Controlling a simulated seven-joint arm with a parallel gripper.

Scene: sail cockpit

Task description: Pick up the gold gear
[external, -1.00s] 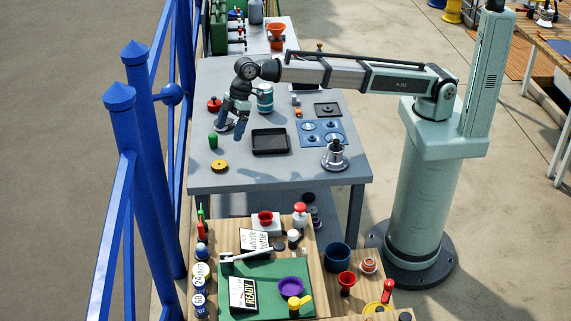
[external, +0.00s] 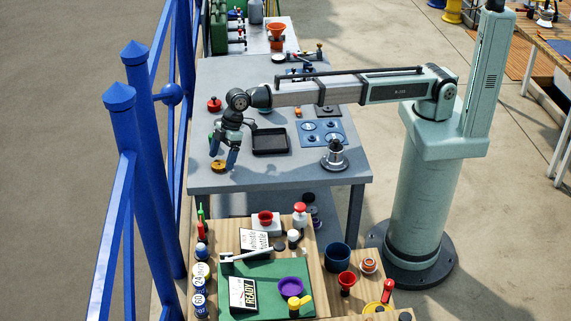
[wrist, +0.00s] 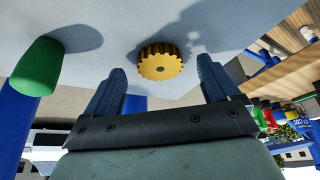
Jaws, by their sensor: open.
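The gold gear (external: 217,166) lies flat on the grey table (external: 285,181) near its front left edge, partly hidden by my gripper in the external view. In the wrist view the toothed gold gear (wrist: 160,62) shows whole, ahead of my fingers and between their lines. My gripper (external: 223,162) is open, its two blue fingers pointing down at the gear. In the wrist view the fingers of my gripper (wrist: 162,80) stand wide apart with nothing between them. I cannot tell the exact height left above the gear.
A green rounded piece (wrist: 38,66) stands beside the gear in the wrist view. A black tray (external: 270,142) lies to the right, with a blue plate (external: 321,133) beyond it. Blue railing (external: 150,180) runs along the table's left side.

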